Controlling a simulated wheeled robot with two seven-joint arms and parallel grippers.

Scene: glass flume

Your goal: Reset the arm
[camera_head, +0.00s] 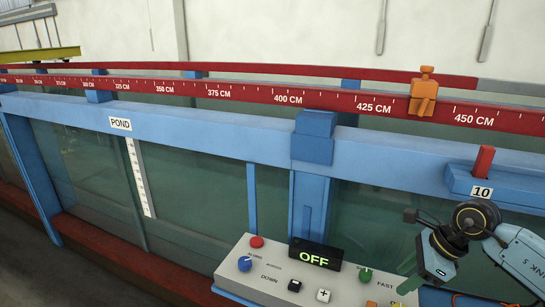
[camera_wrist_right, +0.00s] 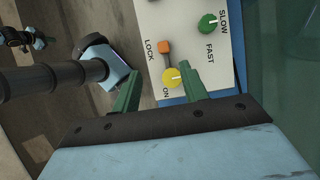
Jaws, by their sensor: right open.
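My right gripper (camera_head: 408,284) is open, at the right end of the control panel (camera_head: 240,277) in the head view. In the right wrist view its two green fingers (camera_wrist_right: 158,72) are apart, with nothing held between them. Beyond the gap lie a yellow knob (camera_wrist_right: 170,79) marked ON and an orange switch (camera_wrist_right: 165,47) near LOCK. Whether a finger touches the panel cannot be told. My left gripper is not recognisable in either view.
The panel has a green knob (camera_head: 365,274), a blue knob (camera_head: 245,264), a red button (camera_head: 257,242) and a display (camera_head: 316,256) reading OFF. Behind stands the blue flume frame (camera_head: 215,130) with a red scale rail (camera_head: 330,101). An orange carriage (camera_head: 423,95) sits on the rail.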

